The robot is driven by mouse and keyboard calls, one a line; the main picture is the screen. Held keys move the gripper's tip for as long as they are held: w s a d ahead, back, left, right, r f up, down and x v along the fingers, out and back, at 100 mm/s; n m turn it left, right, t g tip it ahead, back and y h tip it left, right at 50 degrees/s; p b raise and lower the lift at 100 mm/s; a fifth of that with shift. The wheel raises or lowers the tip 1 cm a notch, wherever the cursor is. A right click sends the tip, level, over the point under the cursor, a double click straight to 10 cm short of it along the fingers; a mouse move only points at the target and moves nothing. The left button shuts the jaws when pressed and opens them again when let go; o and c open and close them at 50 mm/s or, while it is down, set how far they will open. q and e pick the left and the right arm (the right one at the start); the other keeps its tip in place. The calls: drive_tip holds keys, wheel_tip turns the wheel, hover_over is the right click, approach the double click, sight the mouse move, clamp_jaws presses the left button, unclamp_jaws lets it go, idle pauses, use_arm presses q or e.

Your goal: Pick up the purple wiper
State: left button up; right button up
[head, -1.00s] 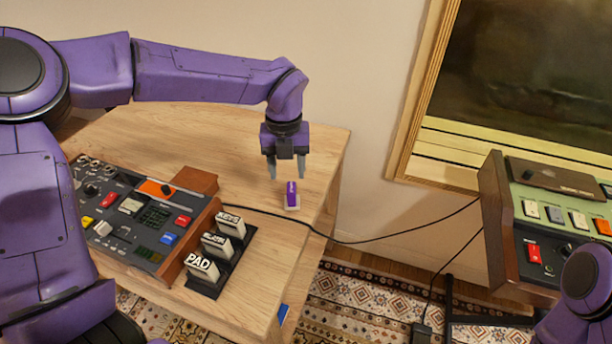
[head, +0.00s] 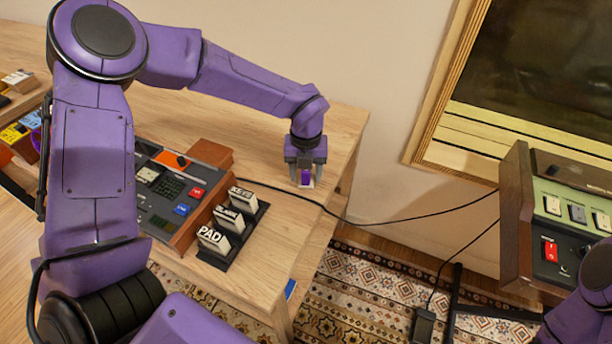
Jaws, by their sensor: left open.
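The purple wiper (head: 306,177) is a small purple block with a pale base, near the right edge of the wooden table (head: 262,262). My left gripper (head: 306,180) points down over it, with its two fingers on either side of the wiper. The fingers are open, and I cannot tell whether they touch it. The upper part of the wiper is hidden by the gripper. Part of my right arm shows at the lower right, but its gripper is out of view.
A black rack of labelled blocks (head: 232,232) and a control panel with a wooden side (head: 180,190) stand left of the wiper. A black cable (head: 370,222) runs from the table to a green console (head: 568,215) at the right. Bare table surrounds the wiper.

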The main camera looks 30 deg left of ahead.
use_arm(q)
clamp_jaws()
